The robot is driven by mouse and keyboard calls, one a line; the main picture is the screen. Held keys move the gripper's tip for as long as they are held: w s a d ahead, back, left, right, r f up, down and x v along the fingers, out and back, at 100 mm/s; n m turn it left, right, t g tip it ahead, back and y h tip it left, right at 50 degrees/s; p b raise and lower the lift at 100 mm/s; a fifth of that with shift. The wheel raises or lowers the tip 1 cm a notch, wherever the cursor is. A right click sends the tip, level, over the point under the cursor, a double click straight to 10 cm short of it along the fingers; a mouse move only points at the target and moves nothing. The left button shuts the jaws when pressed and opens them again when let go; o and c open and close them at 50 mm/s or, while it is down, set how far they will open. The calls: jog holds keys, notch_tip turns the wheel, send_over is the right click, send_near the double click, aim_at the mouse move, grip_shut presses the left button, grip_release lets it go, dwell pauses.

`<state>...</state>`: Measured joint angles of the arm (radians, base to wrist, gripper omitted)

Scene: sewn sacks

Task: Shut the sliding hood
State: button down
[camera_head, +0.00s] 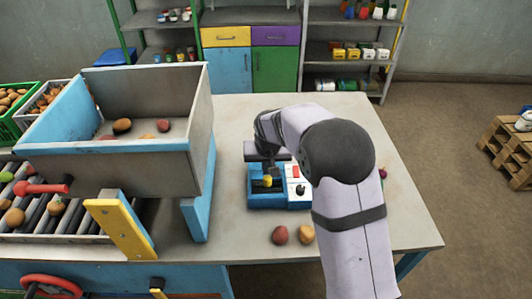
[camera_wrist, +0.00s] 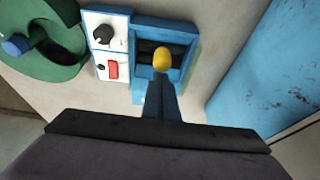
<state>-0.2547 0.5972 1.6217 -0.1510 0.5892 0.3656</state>
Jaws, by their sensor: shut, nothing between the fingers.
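A blue box (camera_head: 256,200) with a dark recess stands on the table beside a white panel (camera_head: 298,186) with a dark knob and a red button. The blue box (camera_wrist: 182,28) and the white panel (camera_wrist: 104,42) also show in the wrist view. I take the box to hold the hood, but no hood panel is clearly distinguishable. My gripper (camera_head: 269,172) is shut and empty, pointing down over the recess. In the wrist view its fingers (camera_wrist: 163,88) end at a yellow rounded piece (camera_wrist: 162,60). I cannot tell whether they touch it.
A grey hopper (camera_head: 160,165) with blue ends and several potatoes stands to the left. A green round object (camera_wrist: 45,62) lies beyond the panel in the wrist view. Two potatoes (camera_head: 279,235) (camera_head: 306,233) lie in front. The table (camera_head: 232,115) is clear behind the box.

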jog(key=shift+s+f, duration=0.2)
jog(key=shift+f, duration=0.1)
jog(key=shift+w+r+p, duration=0.2)
jog(key=shift+w+p, duration=0.2)
jog(key=shift+w, duration=0.7)
jog(key=shift+w+r+p, duration=0.15)
jog(key=shift+w+p, duration=0.2)
jog(key=shift+w, duration=0.75)
jog(key=b+v, duration=0.4)
jog(key=v, duration=0.6)
jog(key=s+d+f+g, duration=0.1)
jog(key=s+d+f, duration=0.2)
jog(key=s, duration=0.7)
jog(key=s+d+f+g, duration=0.1)
jog(key=s+d+f, duration=0.3)
jog(key=s, duration=0.7)
jog(key=s+d+f+g, duration=0.2)
jog(key=s+d+f, duration=0.2)
jog(key=s, duration=0.7)
jog(key=shift+d, duration=0.3)
jog(key=shift+f, duration=0.15)
